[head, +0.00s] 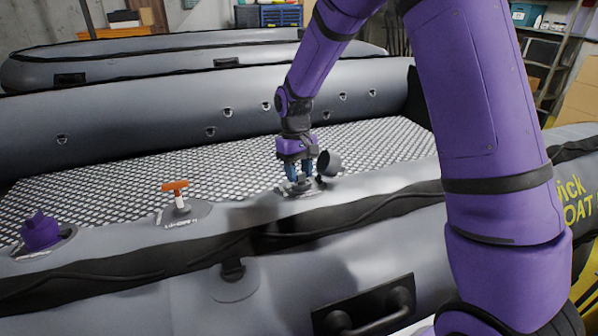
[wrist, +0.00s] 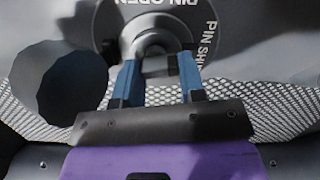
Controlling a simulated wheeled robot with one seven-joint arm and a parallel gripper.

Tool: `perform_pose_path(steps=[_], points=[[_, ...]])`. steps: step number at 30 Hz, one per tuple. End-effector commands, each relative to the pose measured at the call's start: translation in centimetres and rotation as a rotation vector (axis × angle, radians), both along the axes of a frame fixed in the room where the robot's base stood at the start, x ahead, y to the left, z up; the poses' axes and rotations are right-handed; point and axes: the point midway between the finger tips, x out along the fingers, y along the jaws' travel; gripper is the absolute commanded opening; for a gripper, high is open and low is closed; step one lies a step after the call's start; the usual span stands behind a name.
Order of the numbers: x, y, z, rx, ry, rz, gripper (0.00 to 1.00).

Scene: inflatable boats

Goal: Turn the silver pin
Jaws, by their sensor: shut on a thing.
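The silver pin (wrist: 152,44) sits in the middle of a grey round valve base marked "PIN OPEN" and "PIN SH…" in the wrist view. In the head view this valve base (head: 318,188) lies on top of the near boat tube. My gripper (wrist: 158,68), with blue fingers, reaches down onto the valve and is shut on the pin. In the head view my gripper (head: 299,178) covers most of the pin. A dark round cap (head: 329,164) stands open beside the fingers; it also shows at the left in the wrist view (wrist: 62,82).
Left along the same tube are an orange T-handle (head: 175,186) on a valve and a purple cap (head: 40,232). A black carry handle (head: 365,312) is on the tube's near side. A second grey boat (head: 150,62) lies behind. Mesh floor (head: 120,170) lies beyond the tube.

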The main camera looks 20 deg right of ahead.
Motion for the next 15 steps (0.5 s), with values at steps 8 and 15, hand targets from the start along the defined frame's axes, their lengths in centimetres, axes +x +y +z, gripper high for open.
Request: perform_pose_path(steps=[8, 15], points=[[0.17, 0.02, 0.07, -0.030, -0.003, -0.149, 0.14], [0.19, -0.01, 0.07, -0.041, -0.004, -0.208, 0.14]])
